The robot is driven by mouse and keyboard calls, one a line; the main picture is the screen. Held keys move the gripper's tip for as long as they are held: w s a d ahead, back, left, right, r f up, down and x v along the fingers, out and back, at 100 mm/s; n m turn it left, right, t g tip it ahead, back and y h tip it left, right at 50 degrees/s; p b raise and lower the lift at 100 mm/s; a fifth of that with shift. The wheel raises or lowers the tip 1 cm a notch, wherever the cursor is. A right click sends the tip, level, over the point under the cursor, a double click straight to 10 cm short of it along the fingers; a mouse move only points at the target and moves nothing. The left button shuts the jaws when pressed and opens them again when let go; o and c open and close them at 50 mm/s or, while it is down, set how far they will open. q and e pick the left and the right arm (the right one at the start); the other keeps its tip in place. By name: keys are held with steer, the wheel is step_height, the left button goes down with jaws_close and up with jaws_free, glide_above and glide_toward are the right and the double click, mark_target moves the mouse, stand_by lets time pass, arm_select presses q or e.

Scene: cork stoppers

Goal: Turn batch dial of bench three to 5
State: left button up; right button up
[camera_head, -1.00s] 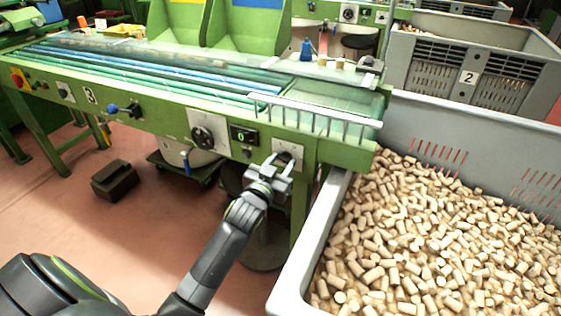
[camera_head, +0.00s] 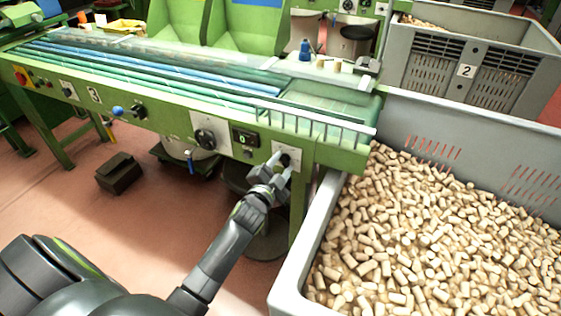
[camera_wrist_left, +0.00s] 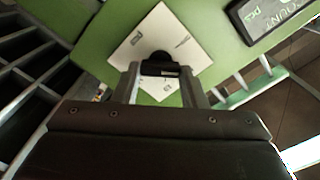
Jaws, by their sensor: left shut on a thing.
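Bench three (camera_head: 150,107) is the green bench with a number 3 on its front. A small black dial (camera_head: 284,159) sits on a white plate (camera_head: 293,156) at the right end of its front. My left gripper (camera_head: 275,172) is at this dial, its fingers shut on it. In the left wrist view the dial (camera_wrist_left: 158,58) shows dark between the two fingertips of the gripper (camera_wrist_left: 160,74), over the tilted white plate (camera_wrist_left: 172,27). My right gripper is not in view.
A larger black dial (camera_head: 205,138) and a counter display (camera_head: 243,137) reading 0 are to the left on the bench front. A grey crate (camera_head: 300,262) full of corks stands close at right. A dark box (camera_head: 119,173) lies on the floor.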

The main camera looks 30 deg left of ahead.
arm_select(q)
steer(key=shift+m+p, duration=0.3)
steer(key=shift+m, duration=0.6)
steer(key=o, duration=1)
steer(key=s+d+p, duration=0.1)
steer(key=s+p, duration=0.2)
steer(key=s, duration=1.4)
steer(key=shift+s, duration=0.2)
